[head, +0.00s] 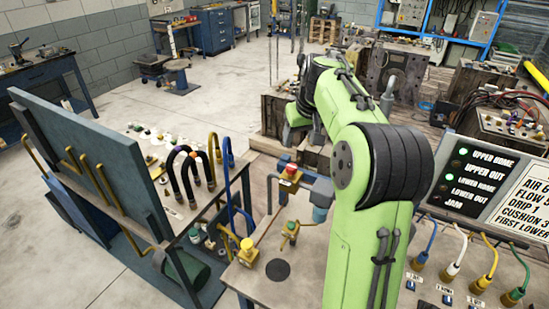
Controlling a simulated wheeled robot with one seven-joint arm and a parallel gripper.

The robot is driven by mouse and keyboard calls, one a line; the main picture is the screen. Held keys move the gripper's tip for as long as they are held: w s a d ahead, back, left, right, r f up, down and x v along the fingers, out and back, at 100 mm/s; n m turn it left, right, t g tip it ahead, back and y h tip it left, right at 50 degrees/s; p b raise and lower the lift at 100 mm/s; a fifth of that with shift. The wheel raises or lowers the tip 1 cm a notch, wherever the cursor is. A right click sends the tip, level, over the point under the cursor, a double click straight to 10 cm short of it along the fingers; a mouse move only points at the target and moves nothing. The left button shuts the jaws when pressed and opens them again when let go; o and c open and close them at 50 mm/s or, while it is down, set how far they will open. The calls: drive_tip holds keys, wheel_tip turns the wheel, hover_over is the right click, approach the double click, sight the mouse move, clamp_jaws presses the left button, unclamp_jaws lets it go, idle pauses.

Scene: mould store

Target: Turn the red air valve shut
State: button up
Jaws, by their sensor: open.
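The red air valve (291,169) has a small red top above a yellow part. It stands at the rear of the bench, left of my arm, beside grey-blue pipework. Whether it is open or shut is too small to tell. My green arm rises from the bottom and bends away at a black ribbed joint. Its far end is up and behind the valve in the picture, and my gripper does not show. A yellow-topped valve (246,246) and a green-topped valve (290,229) stand nearer on the same bench.
A panel with lit labels (475,178) and coloured cables stands at the right. A blue-grey upright board (85,150) and a table with black and yellow hoses (186,172) stand left. The bench (300,268) has bare room around a dark disc. Open floor lies behind left.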

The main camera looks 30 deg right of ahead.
sight(292, 166)
drive_tip(key=x, duration=1.3)
drive_tip(key=shift+s+d+f, duration=0.1)
drive_tip(key=shift+s+f, duration=0.05)
drive_tip(key=shift+f, duration=0.1)
drive_tip(key=shift+w+f, duration=0.35)
drive_tip(key=shift+f, duration=0.25)
drive_tip(key=shift+s, duration=0.1)
drive_tip(key=c, duration=1)
